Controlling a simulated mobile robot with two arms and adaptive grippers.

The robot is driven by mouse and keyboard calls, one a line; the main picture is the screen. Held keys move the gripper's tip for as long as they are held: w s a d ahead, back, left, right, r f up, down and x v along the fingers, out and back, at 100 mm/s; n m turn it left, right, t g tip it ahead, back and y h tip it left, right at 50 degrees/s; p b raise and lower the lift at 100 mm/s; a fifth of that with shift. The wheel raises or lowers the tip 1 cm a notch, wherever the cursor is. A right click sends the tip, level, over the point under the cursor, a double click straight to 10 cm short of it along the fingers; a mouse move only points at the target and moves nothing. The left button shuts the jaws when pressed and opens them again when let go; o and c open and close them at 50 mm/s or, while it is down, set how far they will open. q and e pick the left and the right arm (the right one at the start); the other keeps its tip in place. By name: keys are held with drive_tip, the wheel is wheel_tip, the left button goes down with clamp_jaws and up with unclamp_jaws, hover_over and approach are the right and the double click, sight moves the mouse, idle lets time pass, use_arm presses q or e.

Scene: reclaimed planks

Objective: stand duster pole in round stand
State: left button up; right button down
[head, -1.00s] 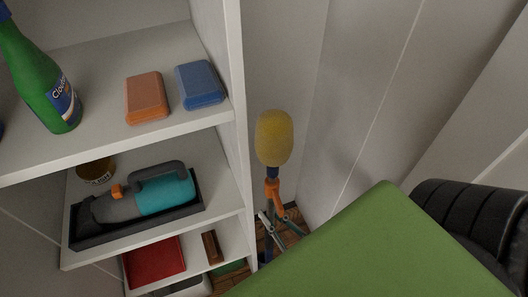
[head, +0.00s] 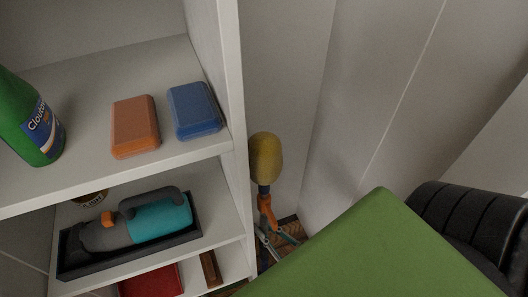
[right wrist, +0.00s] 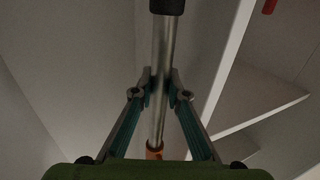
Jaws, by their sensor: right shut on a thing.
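The duster pole has a yellow head (head: 266,158), a dark neck and an orange part (head: 266,207) below it. It stands roughly upright just right of the shelf's side edge in the head view. My right gripper (head: 271,240) is below the orange part. In the right wrist view its two teal-and-grey fingers (right wrist: 158,93) are shut on the bare metal pole (right wrist: 160,50), one on each side. A dark section (right wrist: 167,6) of the pole shows at the top and an orange section (right wrist: 154,153) at the bottom. The round stand cannot be made out. My left gripper is not in view.
A white shelf unit (head: 232,95) stands close left of the duster. It holds a green bottle (head: 34,125), an orange block (head: 135,126), a blue block (head: 194,110), a teal-grey handheld device (head: 155,216) in a dark tray and a red item (head: 150,281). Pale wall panels (head: 365,90) rise behind.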

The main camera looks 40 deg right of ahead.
drive_tip(key=shift+r, duration=0.15)
drive_tip(key=shift+f+b, duration=1.6)
drive_tip(key=shift+f, duration=0.65)
